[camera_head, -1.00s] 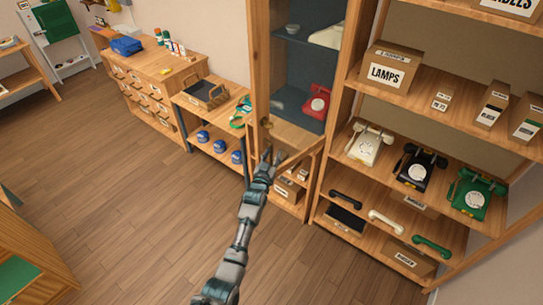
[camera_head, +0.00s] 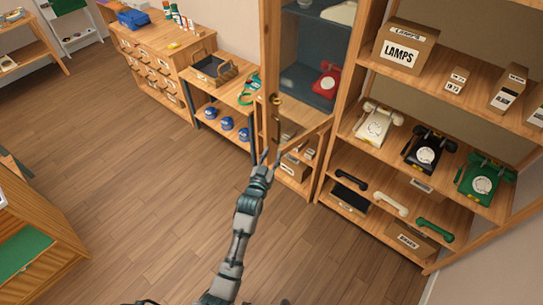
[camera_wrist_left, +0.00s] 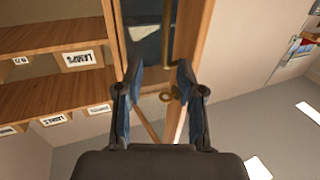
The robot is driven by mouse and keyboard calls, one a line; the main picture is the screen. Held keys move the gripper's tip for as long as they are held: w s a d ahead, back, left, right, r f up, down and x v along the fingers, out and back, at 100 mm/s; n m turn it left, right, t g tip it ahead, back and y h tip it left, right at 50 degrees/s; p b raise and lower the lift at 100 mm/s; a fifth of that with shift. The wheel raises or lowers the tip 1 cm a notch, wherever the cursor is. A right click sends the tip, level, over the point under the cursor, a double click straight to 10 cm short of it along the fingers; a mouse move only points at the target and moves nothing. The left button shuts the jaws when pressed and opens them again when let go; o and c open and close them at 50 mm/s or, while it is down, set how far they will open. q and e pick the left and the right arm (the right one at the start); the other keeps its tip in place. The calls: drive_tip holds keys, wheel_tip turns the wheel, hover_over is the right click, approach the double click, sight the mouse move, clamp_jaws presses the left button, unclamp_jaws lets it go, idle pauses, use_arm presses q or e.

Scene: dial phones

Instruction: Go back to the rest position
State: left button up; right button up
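My left gripper (camera_head: 265,162) is in the middle of the head view, just below the lower corner of the wood-framed glass cabinet door (camera_head: 268,62). In the left wrist view the gripper (camera_wrist_left: 160,72) has its two fingers apart with nothing held between them. The door's brass knob (camera_head: 274,99) also shows past the fingers in the left wrist view (camera_wrist_left: 166,97), apart from them. The door looks to stand ajar. Behind its glass is a red dial phone (camera_head: 326,85). My right gripper is not in view.
An open shelf unit at right holds a white phone (camera_head: 374,124), a black phone (camera_head: 428,152), a green phone (camera_head: 481,184), handsets and a lamps box (camera_head: 402,47). A low bench (camera_head: 210,93) stands left of the cabinet. The wooden floor (camera_head: 140,190) is clear.

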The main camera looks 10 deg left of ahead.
use_arm(q)
drive_tip(key=shift+s+a, duration=0.1)
idle(0.4)
drive_tip(key=s+a+f+g, duration=0.1)
drive_tip(key=s+f+g, duration=0.3)
drive_tip(key=f, duration=0.9)
drive_tip(key=s+a+f+g+y, duration=0.1)
drive_tip(key=s+f, duration=0.6)
drive_tip(key=f, duration=0.6)
drive_tip(key=s+a+f+g, duration=0.1)
drive_tip(key=s+f+g, duration=0.3)
drive_tip(key=f, duration=0.9)
drive_tip(key=s+a+f+g+y+b, duration=0.1)
drive_tip(key=s+a+f+g, duration=0.15)
drive_tip(key=s+f, duration=0.8)
drive_tip(key=s+a+f+g, duration=0.25)
drive_tip(key=s+f, duration=0.45)
drive_tip(key=s, duration=0.6)
drive_tip(key=s+a+f+g, duration=0.1)
drive_tip(key=s+a+f, duration=0.1)
drive_tip(key=s, duration=0.8)
drive_tip(key=s+a+f+g+y, duration=0.1)
drive_tip(key=s+a+f, duration=0.2)
drive_tip(key=s, duration=0.7)
drive_tip(key=shift+s+a+f+g+b, duration=0.15)
drive_tip(key=shift+s+a+g+b, duration=0.2)
drive_tip(key=shift+a, duration=0.35)
